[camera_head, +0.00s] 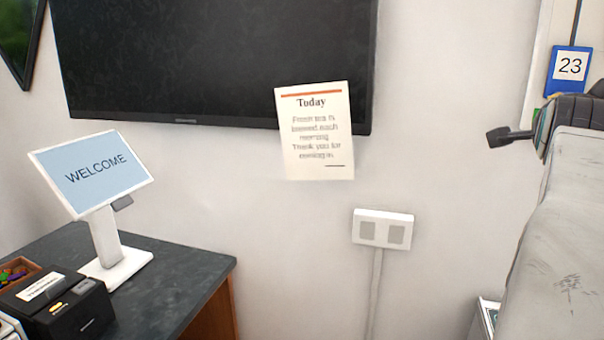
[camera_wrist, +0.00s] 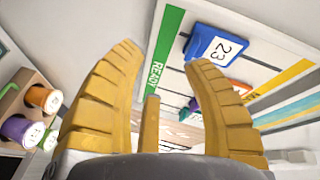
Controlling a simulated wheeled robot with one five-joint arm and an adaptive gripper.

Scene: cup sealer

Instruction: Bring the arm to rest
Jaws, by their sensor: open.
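My gripper (camera_wrist: 170,100) fills the lower middle of the wrist view. Its two yellow ribbed fingers stand well apart, with nothing held between them. Behind the fingers in the wrist view is a board with a green "READY" strip (camera_wrist: 163,52) and a blue tag marked 23 (camera_wrist: 216,46). The same blue 23 tag shows at the upper right of the head view (camera_head: 569,66). At the right edge of the head view, a grey-white arm link (camera_head: 565,250) of mine rises with a dark joint at its top. The fingers are not visible in the head view.
A dark counter (camera_head: 185,275) at the left holds a WELCOME screen (camera_head: 95,173) and a black printer (camera_head: 65,305). A wall screen (camera_head: 215,55), a paper notice (camera_head: 316,132) and a wall outlet (camera_head: 382,229) are ahead. Lidded cups (camera_wrist: 45,97) stand in a holder left of my fingers.

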